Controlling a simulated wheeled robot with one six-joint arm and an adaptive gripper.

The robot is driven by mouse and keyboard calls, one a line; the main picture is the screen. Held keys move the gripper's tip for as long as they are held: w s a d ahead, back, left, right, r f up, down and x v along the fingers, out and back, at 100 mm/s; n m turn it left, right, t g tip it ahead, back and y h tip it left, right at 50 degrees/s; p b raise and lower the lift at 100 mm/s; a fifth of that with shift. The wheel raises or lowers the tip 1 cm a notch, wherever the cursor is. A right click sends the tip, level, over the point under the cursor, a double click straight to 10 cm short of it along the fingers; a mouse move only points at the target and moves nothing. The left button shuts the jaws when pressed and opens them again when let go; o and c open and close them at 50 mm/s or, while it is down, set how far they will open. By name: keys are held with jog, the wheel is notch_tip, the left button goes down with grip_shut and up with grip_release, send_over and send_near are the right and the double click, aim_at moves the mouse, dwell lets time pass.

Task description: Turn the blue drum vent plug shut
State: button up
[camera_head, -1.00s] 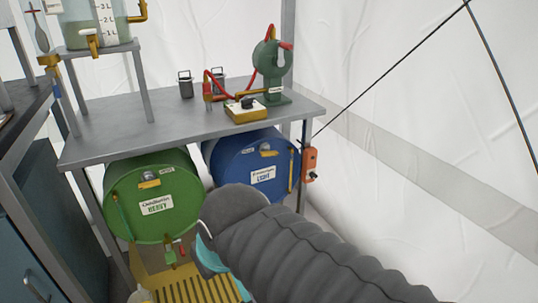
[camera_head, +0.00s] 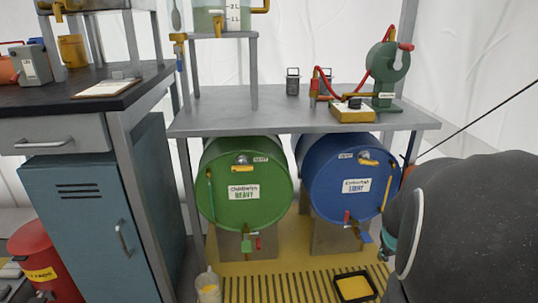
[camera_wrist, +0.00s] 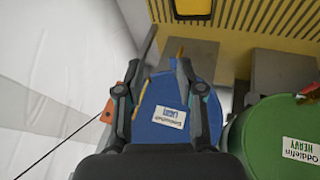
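The blue drum (camera_head: 335,200) lies on its side under the grey bench, its round end facing me, with a white label reading LIGHT. Near the top of that end is a silver vent plug with a yellow handle (camera_head: 368,162), slightly tilted. In the wrist view the blue drum (camera_wrist: 155,137) shows between the fingers, and its vent plug cannot be made out. My gripper (camera_wrist: 158,78) is open and empty in front of the drum end; contact cannot be told.
The green HEAVY drum (camera_head: 225,208) lies left of the blue one, with a similar plug. The bench (camera_head: 225,122) is above both drums. An orange box (camera_wrist: 107,112) and a dark line are beside the blue drum. A black tray (camera_head: 355,287) sits on the yellow grating below.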

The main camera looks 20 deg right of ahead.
jog(key=w+d+f+n+t+h+b, duration=0.1)
jog(key=w+d+f+n, duration=0.1)
jog(key=d, duration=0.3)
jog(key=w+d+f+n+t+h+b, duration=0.1)
jog(key=w+d+f+n+t, duration=0.1)
jog(key=d, duration=0.4)
jog(key=n+t+y, duration=0.3)
jog(key=n+t, duration=0.8)
jog(key=n, duration=0.2)
send_near(370, 164)
jog(key=x, duration=1)
jog(key=shift+s, duration=0.1)
grip_shut()
